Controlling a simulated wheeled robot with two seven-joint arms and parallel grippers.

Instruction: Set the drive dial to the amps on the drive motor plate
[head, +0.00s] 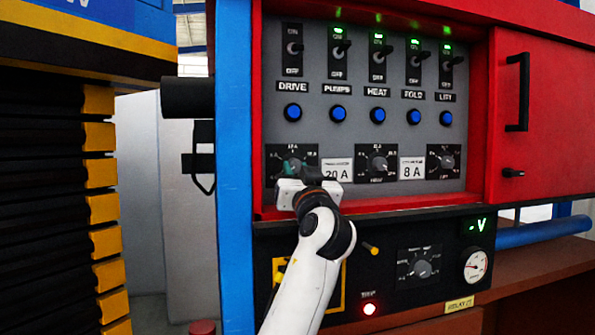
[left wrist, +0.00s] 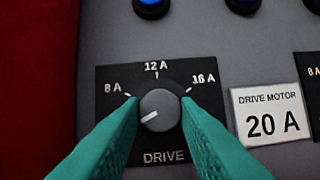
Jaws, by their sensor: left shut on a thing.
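My left gripper (head: 294,168) is at the drive dial on the grey panel. In the left wrist view its teal fingers (left wrist: 161,125) are shut on the drive dial (left wrist: 160,107), one on each side of the knob. The dial's white pointer line points to the lower left, below the 8 A mark. The marks 8 A, 12 A and 16 A show; the fingers cover the lower sides of the scale. The drive motor plate (left wrist: 268,112), right of the dial, reads 20 A; it also shows in the head view (head: 337,171). My right gripper is not in view.
A middle dial (head: 377,163), an 8 A plate (head: 412,168) and a right dial (head: 443,162) share the row. Switches and blue buttons (head: 337,114) are above. The drive switch (head: 293,49) has no green light; the other switches do. A lower black panel (head: 385,290) holds another dial and a gauge.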

